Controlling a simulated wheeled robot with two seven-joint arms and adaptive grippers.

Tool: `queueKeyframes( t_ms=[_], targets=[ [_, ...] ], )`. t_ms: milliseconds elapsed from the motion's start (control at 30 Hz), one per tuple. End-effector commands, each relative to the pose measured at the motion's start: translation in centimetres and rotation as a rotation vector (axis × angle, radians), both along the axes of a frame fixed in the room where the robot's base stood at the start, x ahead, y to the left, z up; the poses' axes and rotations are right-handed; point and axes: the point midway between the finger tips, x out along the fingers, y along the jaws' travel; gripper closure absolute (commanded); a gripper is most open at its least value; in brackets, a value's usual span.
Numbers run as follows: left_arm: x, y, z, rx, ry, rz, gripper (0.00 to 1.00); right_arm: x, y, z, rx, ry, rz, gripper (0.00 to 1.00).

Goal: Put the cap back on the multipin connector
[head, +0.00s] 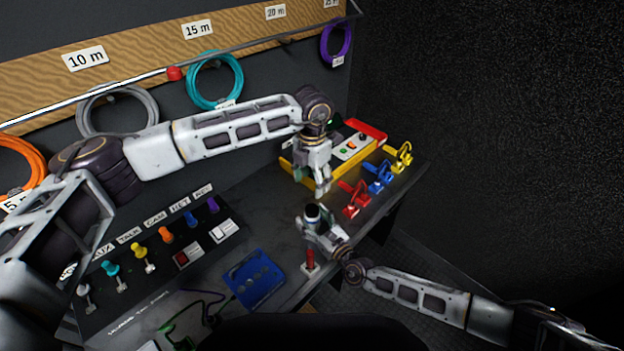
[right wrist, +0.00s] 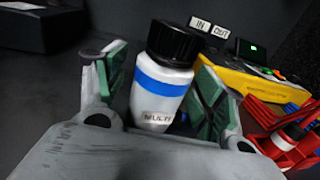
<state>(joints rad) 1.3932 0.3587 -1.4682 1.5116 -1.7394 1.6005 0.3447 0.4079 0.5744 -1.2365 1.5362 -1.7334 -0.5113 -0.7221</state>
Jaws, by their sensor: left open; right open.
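The multipin connector (right wrist: 165,85) is a white cylinder with a blue band, a "MULTI" label and a black ribbed top (right wrist: 178,40). It stands upright, slightly tilted in the right wrist view. I cannot tell whether the black top is the cap or part of the connector; no separate cap is clear to me. My right gripper (right wrist: 152,92) is open, with its green-padded fingers on either side of the connector. In the head view the dark top (head: 312,211) shows at my right gripper (head: 318,226). My left gripper (head: 322,188) is open, pointing down just above and behind it.
A yellow box (head: 300,172) with buttons stands behind. Red (head: 354,200), blue (head: 379,178) and yellow (head: 399,158) clamp-like holders line the right edge. A red-handled item (head: 310,260) and a blue holed tray (head: 256,290) are in front. Coloured switches stand at left.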

Motion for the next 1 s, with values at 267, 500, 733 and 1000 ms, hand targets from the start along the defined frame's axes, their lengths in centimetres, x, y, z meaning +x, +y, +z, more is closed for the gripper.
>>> queueKeyframes(
  t_ms=[267,500,733,1000],
  targets=[
    [0.0,0.0,0.0,0.000,0.000,0.000,0.37,-0.3,-0.2,0.0,-0.001,0.001,0.000,0.31],
    [0.0,0.0,0.0,0.000,0.000,0.000,0.37,-1.6,-1.2,-0.1,-0.001,0.001,0.000,0.31],
    [0.0,0.0,0.0,0.000,0.000,0.000,0.37,-3.7,-2.8,-0.1,-0.002,0.001,-0.001,0.31],
    [0.0,0.0,0.0,0.000,0.000,0.000,0.37,-6.2,-4.6,-0.1,-0.001,0.002,-0.001,0.31]
  ],
)
